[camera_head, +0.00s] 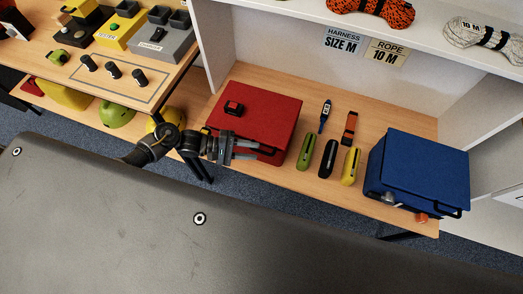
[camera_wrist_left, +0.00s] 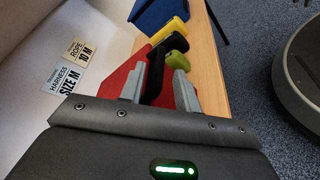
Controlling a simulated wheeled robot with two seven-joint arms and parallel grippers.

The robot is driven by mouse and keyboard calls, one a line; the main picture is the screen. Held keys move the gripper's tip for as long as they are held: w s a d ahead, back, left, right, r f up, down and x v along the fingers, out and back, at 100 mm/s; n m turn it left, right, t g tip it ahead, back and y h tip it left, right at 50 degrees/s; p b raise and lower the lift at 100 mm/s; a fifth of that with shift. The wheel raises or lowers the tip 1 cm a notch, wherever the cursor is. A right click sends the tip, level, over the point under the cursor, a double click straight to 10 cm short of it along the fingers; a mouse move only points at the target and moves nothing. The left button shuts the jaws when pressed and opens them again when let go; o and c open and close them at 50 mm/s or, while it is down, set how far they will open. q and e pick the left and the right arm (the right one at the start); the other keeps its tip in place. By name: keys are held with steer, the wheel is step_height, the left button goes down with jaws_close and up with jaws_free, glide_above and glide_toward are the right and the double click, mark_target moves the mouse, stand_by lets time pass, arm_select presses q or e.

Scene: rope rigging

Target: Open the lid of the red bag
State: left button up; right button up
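The red bag (camera_head: 268,108) sits on the wooden shelf with its lid down; a small red and black item (camera_head: 233,107) lies on top. My left gripper (camera_head: 257,150) is at the bag's front side, fingers pointing right along it, near a dark handle. In the left wrist view, the red bag (camera_wrist_left: 122,78) shows beside the fingers. My left gripper (camera_wrist_left: 160,90) has its fingers apart there, with a dark shape (camera_wrist_left: 156,68) between or beyond them; I cannot tell whether they touch it. My right gripper is not in view.
Right of the bag lie a green tool (camera_head: 306,152), a black tool (camera_head: 328,158) and a yellow tool (camera_head: 350,165). A blue bag (camera_head: 420,170) stands further right. A side panel (camera_head: 210,45) rises at the left. Ropes lie on the upper shelf.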

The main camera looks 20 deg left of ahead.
mark_target(261, 151)
arm_select(q)
steer(key=shift+x, duration=2.1)
steer(key=shift+c, duration=0.3)
steer(key=shift+a, duration=0.1)
jaws_close()
